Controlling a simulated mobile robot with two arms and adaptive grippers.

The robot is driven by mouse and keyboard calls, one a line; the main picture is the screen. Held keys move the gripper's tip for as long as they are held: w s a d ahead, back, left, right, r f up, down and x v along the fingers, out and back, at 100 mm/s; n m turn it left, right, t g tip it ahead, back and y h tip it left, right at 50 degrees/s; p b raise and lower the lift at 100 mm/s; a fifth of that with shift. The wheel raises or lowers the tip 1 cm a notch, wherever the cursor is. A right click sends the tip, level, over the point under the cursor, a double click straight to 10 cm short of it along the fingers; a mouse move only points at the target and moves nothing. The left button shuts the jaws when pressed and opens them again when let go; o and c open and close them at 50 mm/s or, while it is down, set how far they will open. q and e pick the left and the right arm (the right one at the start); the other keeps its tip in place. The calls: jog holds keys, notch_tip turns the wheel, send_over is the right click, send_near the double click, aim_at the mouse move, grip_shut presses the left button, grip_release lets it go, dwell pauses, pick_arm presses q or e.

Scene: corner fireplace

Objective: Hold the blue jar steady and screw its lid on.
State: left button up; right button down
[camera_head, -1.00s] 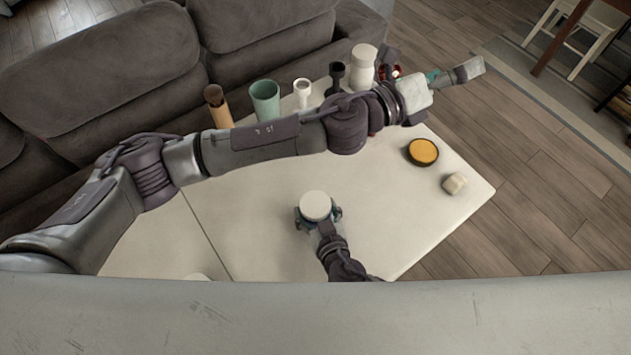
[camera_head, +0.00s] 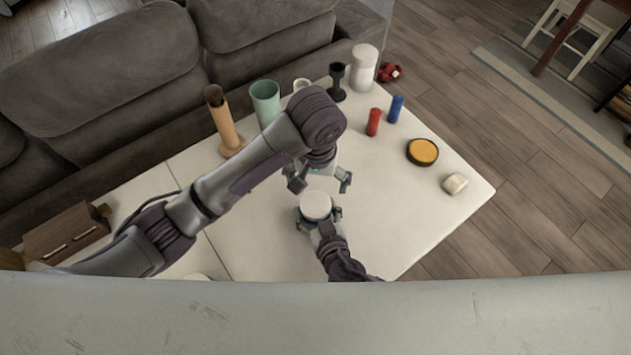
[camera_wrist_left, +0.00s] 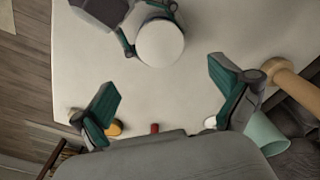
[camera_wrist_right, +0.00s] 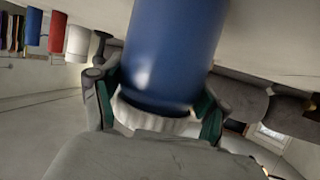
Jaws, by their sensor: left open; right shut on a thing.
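The blue jar (camera_wrist_right: 172,45) fills the middle of the right wrist view, where the picture is upside down. My right gripper (camera_wrist_right: 158,92) is shut on it, with a finger on each side close to the white ribbed lid (camera_wrist_right: 155,120). In the head view the round white lid (camera_head: 316,205) covers the jar from above. I cannot tell how tightly the lid sits. My left gripper (camera_head: 320,181) is open and empty, just behind and above the lid. In the left wrist view the lid (camera_wrist_left: 160,43) lies beyond the spread fingertips.
A white bottle (camera_head: 363,72), black goblet (camera_head: 337,84), green cup (camera_head: 266,101) and wooden vase (camera_head: 224,125) line the sofa side.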

aim_at(315, 204)
pick_arm(q)
jog(key=shift+s+a, duration=0.15)
jog(key=shift+s, duration=0.15)
jog(key=shift+f, duration=0.1)
jog(key=shift+d+f, duration=0.25)
jog(key=shift+f, duration=0.25)
jog(key=shift+a+f, duration=0.15)
jog(key=shift+f, duration=1.6)
jog(key=shift+a+f, duration=0.1)
jog(key=shift+f, duration=1.6)
jog(key=shift+c, duration=0.3)
jog(key=c, duration=1.1)
jog(key=o, duration=1.2)
